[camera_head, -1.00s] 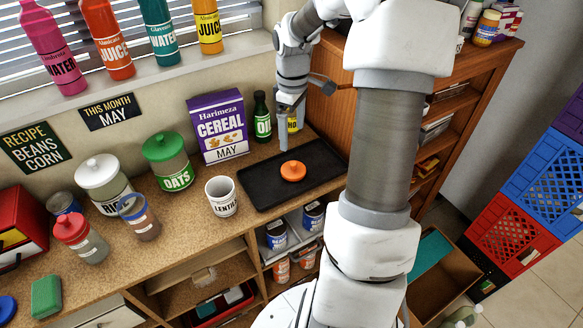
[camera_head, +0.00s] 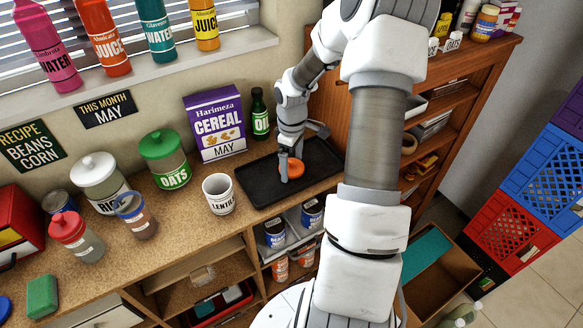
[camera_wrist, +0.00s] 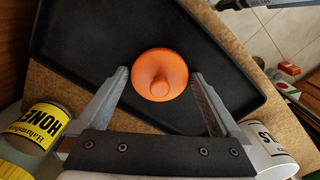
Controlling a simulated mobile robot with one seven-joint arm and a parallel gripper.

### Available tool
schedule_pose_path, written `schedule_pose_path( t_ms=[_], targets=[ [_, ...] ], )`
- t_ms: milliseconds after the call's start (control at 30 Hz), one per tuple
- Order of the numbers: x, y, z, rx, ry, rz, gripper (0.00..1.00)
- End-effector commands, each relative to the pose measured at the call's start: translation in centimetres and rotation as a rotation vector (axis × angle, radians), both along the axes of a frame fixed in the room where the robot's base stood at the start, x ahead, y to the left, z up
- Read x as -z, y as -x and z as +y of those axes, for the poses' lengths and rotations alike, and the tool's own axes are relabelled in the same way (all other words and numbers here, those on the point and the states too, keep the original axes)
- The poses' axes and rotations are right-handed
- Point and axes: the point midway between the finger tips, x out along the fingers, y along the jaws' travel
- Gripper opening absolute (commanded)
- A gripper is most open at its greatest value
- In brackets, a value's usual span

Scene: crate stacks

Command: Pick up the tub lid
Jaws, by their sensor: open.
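The tub lid (camera_head: 293,168) is orange and round with a knob on top. It lies on a black tray (camera_head: 262,188) on the wooden counter. In the wrist view the lid (camera_wrist: 159,75) sits between and just beyond the fingertips of my gripper (camera_wrist: 160,76), with its knob toward the camera. My gripper (camera_head: 298,160) is open, reaching down at the tray, with one finger on each side of the lid. In the head view the gripper partly hides the lid. Whether a finger touches the lid I cannot tell.
A white LENTIL container (camera_head: 219,194) stands left of the tray. A cereal box (camera_head: 215,124) and a green oil bottle (camera_head: 260,114) stand behind it. A honey jar (camera_wrist: 40,125) shows close to the gripper in the wrist view. A wooden shelf unit (camera_head: 460,90) stands to the right.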

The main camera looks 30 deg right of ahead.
Motion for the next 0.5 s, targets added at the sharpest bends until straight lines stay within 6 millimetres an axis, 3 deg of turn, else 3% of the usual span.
schedule_pose_path(
  t_ms=[167,500],
  targets=[
    [0.0,0.0,-0.01,0.0,0.0,0.0,1.0],
    [-0.03,0.0,-0.02,0.001,0.0,0.0,0.41]
  ],
)
